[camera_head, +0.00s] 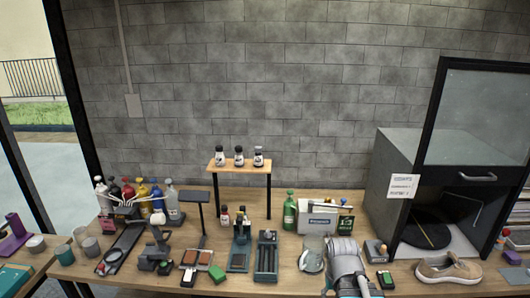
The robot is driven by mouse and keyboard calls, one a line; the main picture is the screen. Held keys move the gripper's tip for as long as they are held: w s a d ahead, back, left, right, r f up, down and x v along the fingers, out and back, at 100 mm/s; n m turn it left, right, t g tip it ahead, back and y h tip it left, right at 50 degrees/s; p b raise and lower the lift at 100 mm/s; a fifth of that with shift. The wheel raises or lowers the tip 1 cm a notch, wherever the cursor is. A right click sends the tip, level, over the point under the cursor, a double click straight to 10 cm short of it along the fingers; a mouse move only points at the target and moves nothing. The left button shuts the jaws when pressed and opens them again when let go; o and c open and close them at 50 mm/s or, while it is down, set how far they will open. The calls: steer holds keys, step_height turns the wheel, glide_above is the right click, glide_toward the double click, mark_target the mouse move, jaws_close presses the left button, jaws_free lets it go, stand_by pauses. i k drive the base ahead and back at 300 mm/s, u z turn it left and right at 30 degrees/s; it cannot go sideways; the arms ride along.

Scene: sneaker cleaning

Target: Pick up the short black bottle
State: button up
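Three short dark bottles with pale labels stand upright in a row on a small raised wooden shelf: a left one (220,156), a middle one (239,156) and a right one (258,157). They are too small to tell which is the short black bottle. Part of my grey arm shows at the bottom, right of centre, with my gripper (347,287) near the lower edge, well below and to the right of the shelf. Its fingers are not clear, and I see nothing held.
The wooden table (180,235) is crowded. Colored bottles (142,195) stand at left, tool trays (267,257) in the middle. A green bottle (290,212) and a white box (318,218) stand right of the shelf. A sneaker (449,270) lies before a dark cabinet (393,170).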

mark_target(258, 161)
steer(key=i, duration=0.9)
steer(key=u, duration=0.05)
